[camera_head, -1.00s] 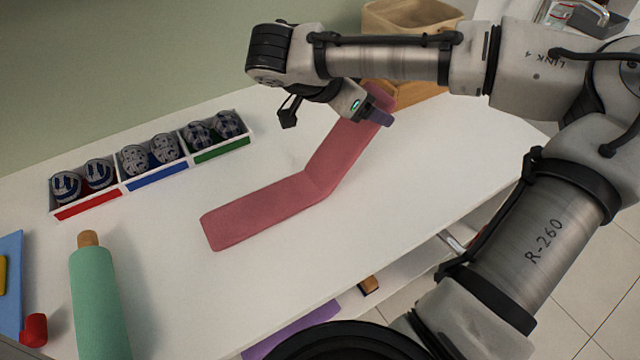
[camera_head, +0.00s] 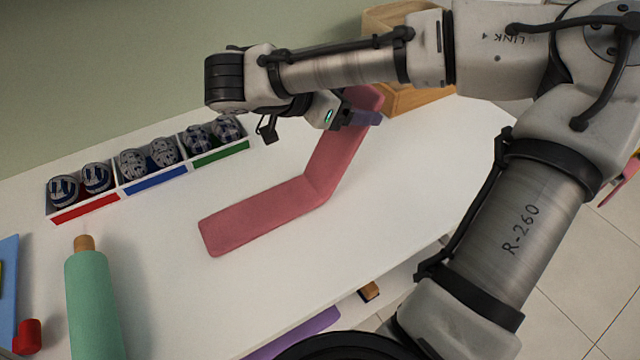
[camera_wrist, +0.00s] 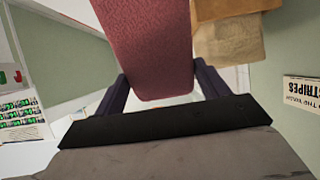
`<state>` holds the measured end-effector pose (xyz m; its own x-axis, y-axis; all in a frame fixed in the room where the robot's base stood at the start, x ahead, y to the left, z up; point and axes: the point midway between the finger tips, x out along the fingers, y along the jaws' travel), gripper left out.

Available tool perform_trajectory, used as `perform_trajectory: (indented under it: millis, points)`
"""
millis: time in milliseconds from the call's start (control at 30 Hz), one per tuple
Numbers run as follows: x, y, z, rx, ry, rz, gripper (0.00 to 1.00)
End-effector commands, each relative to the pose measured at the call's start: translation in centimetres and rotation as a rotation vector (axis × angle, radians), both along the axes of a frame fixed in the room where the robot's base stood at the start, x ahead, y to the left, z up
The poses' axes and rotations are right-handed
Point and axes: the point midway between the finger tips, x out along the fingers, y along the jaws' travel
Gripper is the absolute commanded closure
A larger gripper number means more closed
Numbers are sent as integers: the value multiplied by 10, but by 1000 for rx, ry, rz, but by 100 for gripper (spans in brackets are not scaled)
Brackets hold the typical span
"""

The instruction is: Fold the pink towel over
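The pink towel (camera_head: 258,216) is a long strip on the white table. Its left part lies flat; from a bend in the middle, its other part slants up to the raised far end. My gripper (camera_head: 366,112) is at that raised end, and the towel (camera_wrist: 150,45) shows between its two fingers (camera_wrist: 160,90) in the wrist view. The fingers are close against the towel's edges, and the end is held up off the table. The gripper partly hides the raised part in the head view.
A divided tray (camera_head: 150,181) with rolled patterned items stands at the back left. A green roll (camera_head: 92,300) lies at the front left, near a red object (camera_head: 28,335). A wooden box (camera_head: 415,98) stands behind the gripper. The table right of the towel is clear.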

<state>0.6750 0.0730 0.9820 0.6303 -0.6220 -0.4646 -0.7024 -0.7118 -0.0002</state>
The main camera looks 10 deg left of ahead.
Motion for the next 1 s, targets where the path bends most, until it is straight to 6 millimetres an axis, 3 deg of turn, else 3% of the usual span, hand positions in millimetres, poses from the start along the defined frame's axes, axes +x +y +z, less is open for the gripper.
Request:
perform_trajectory:
  millis: [1000]
  points:
    - [-22, 24, 16, -123, -117, 4, 31]
